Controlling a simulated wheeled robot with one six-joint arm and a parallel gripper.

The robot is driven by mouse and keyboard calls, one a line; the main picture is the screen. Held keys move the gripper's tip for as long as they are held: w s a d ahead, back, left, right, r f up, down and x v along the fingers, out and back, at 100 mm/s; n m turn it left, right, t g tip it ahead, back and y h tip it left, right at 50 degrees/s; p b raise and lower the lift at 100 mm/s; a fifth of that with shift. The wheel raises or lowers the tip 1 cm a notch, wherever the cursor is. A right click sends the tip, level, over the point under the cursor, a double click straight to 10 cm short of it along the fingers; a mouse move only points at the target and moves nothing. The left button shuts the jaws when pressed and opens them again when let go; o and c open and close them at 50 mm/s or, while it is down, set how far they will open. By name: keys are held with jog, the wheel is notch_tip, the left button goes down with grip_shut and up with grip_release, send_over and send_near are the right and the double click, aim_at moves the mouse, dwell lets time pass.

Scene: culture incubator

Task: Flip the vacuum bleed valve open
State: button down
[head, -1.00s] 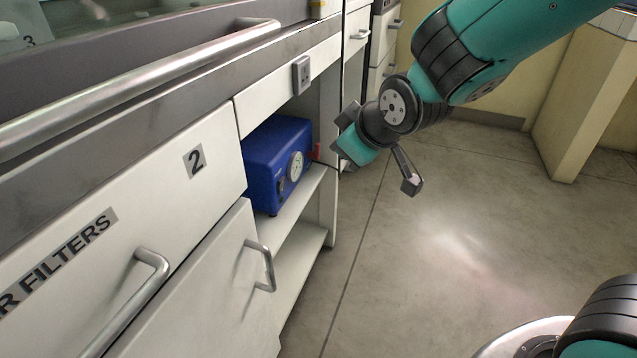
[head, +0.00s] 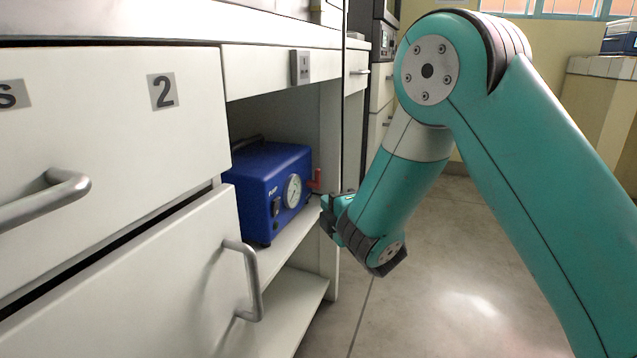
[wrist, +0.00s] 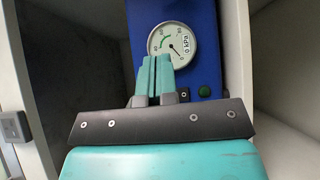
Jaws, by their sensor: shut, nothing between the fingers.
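The blue vacuum pump (head: 270,170) sits on a shelf in the open bay under the counter. Its round pressure gauge (head: 292,191) faces out. A small red lever (head: 316,181), which looks like the bleed valve, sticks up at the pump's right side. My gripper (head: 326,203) is just below and right of the lever, in front of the pump; contact cannot be told. In the wrist view, my gripper's teal fingers (wrist: 154,76) are together and empty, overlapping the gauge (wrist: 173,45) on the blue pump (wrist: 205,62). The red lever is not visible there.
The bay's shelf edge (head: 296,238) runs below the pump. Left are drawer 2 (head: 120,125) and a lower front with a handle (head: 250,280). A grey socket (head: 300,67) is on the panel above. The wrist view shows a green button (wrist: 204,91). Floor at right is clear.

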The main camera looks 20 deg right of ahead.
jog(key=w+b, duration=0.1)
jog(key=w, duration=1.2)
jog(key=shift+d+b, duration=0.4)
